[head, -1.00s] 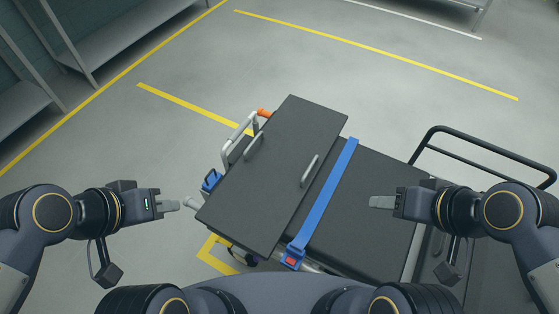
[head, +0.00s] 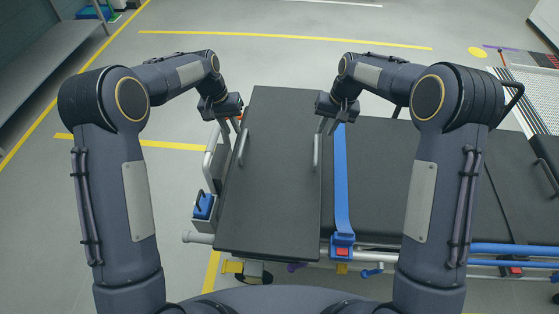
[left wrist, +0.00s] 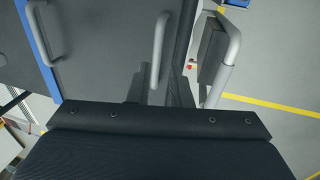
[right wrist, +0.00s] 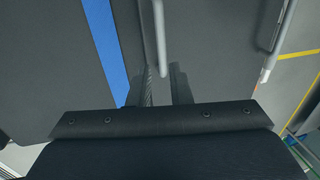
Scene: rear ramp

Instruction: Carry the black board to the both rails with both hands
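The black board (head: 268,190) lies flat on the left end of a dark stretcher, with a grey handle along each side. My left gripper (head: 231,132) is open by the far end of the left handle (head: 243,148). In the left wrist view its fingers (left wrist: 158,88) stand apart, with the handle (left wrist: 158,45) between them in the picture. My right gripper (head: 326,126) is open by the far end of the right handle (head: 317,152). In the right wrist view its fingers (right wrist: 165,85) are apart with the handle (right wrist: 160,35) between them. Contact cannot be told.
A blue strap (head: 341,185) with a red-buttoned buckle crosses the stretcher (head: 378,185) just right of the board. A pale tubular frame (head: 212,160) stands at its left end. A perforated ramp-like surface (head: 530,100) is at far right. Open floor (head: 290,60) lies beyond.

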